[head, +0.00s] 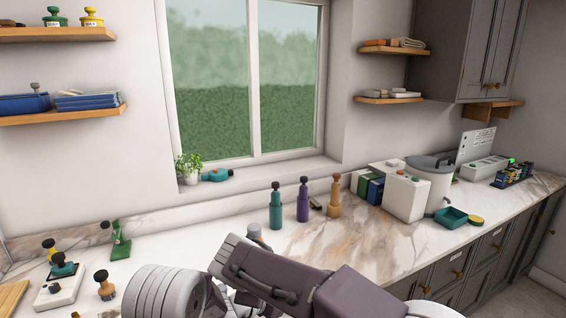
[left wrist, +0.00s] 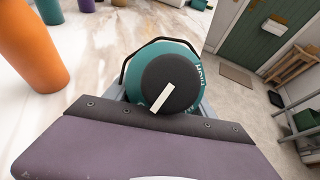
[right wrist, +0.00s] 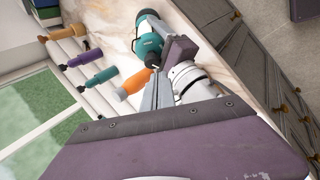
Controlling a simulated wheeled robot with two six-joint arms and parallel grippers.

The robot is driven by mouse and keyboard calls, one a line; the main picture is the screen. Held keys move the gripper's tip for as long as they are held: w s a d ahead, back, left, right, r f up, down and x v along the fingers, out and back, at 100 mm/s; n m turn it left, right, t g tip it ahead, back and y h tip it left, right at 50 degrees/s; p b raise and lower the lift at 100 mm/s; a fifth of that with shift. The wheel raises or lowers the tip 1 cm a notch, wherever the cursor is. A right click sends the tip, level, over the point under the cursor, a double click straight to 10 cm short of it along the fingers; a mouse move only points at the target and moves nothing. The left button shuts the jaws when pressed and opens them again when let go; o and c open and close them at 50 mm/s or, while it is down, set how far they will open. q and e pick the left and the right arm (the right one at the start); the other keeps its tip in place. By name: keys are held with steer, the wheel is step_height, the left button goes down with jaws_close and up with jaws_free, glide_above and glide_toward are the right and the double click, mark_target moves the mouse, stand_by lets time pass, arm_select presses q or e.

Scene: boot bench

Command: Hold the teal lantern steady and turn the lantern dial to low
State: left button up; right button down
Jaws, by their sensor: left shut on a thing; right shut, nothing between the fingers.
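The teal lantern (left wrist: 146,55) has a round black dial (left wrist: 180,72) with a white bar pointer lying aslant, lower left to upper right. White lettering runs around the dial; it is too small to read surely. My left gripper (left wrist: 163,93) is shut on the lantern, and the dial faces the left wrist camera. In the right wrist view the lantern (right wrist: 149,45) is beyond my right gripper (right wrist: 162,74), whose fingers are shut and empty, apart from the lantern. The head view does not show the lantern clearly; my arms cover that area.
An orange bottle (left wrist: 32,45) stands on the marble counter close to the lantern. Teal (head: 275,210), purple (head: 302,203) and tan (head: 334,200) bottles stand further back. A white box (head: 404,197) and grey-lidded pot (head: 430,182) are to the right.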

arm_select(q)
steer(key=shift+f, duration=0.25)
arm_select(e)
steer(key=w+d+f, duration=0.3)
steer(key=d+f, duration=0.1)
steer(key=f, duration=0.1)
steer(key=shift+w+a, duration=0.2)
stand_by(0.6)
steer(key=shift+r, duration=0.1)
steer(key=shift+w+d+r, duration=0.2)
steer(key=shift+w+r, duration=0.3)
steer(key=shift+w, duration=0.3)
steer(key=shift+w+a+r, duration=0.1)
steer(key=shift+w+r, duration=0.1)
steer(key=shift+w, duration=0.1)
arm_select(q)
steer(key=shift+d, duration=0.1)
